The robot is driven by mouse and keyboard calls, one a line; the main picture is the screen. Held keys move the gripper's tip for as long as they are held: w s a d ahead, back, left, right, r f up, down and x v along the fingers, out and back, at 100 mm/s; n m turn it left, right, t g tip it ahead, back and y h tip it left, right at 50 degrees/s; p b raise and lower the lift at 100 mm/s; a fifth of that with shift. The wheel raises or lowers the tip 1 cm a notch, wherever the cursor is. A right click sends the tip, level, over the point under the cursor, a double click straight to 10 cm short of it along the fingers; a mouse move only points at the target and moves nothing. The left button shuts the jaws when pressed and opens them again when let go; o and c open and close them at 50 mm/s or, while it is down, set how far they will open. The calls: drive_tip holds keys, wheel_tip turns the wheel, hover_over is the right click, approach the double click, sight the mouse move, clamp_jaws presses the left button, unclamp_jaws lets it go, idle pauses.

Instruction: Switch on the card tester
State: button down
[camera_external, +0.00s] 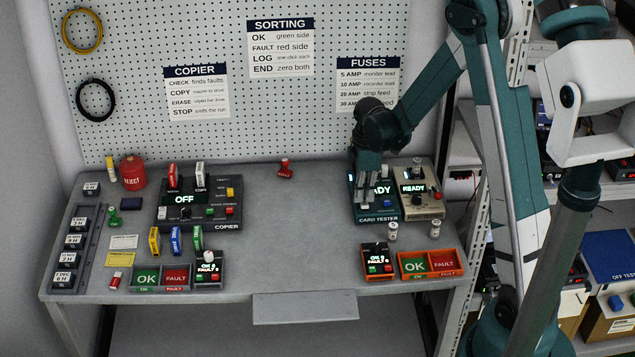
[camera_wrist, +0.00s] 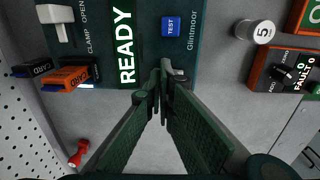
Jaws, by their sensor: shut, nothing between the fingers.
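The card tester (camera_external: 377,217) is a teal box at the back right of the bench, labelled CARD TESTER. Its lit display (camera_wrist: 125,47) reads READY in the wrist view; my gripper partly covers it in the external view. The wrist view also shows its blue TEST button (camera_wrist: 172,26) and white clamp lever (camera_wrist: 62,22), beside the words CLAMP and OPEN. My gripper (camera_wrist: 160,78) is shut and empty, its fingertips over the tester's edge between the display and the button in the wrist view. I cannot tell whether they touch it.
A beige READY unit (camera_external: 422,208) stands right of the tester. Orange (camera_wrist: 66,78) and dark (camera_wrist: 33,70) CARD-marked pieces show beside the tester. A white cylinder marked 5 (camera_wrist: 263,32), a counter (camera_external: 377,263) and orange OK/FAULT bins (camera_external: 431,275) are nearby. The copier (camera_external: 200,222) reads OFF.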

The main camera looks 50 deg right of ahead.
sight(365, 205)
drive_tip(key=shift+s+a, duration=0.2)
drive_tip(key=shift+s+a+r, duration=0.1)
drive_tip(key=shift+s+a, duration=0.3)
idle(0.3)
drive_tip(key=shift+r, duration=0.1)
wheel_tip(365, 205, up, 14)
drive_tip(key=s+a+p, duration=0.1)
drive_tip(key=shift+s+a, duration=0.2)
idle(0.9)
idle(0.4)
drive_tip(key=shift+w+d+r+t+h+p, duration=0.1)
drive_tip(key=shift+w+d+t+h+p, duration=0.25)
drive_tip(key=shift+d+t+h, duration=0.05)
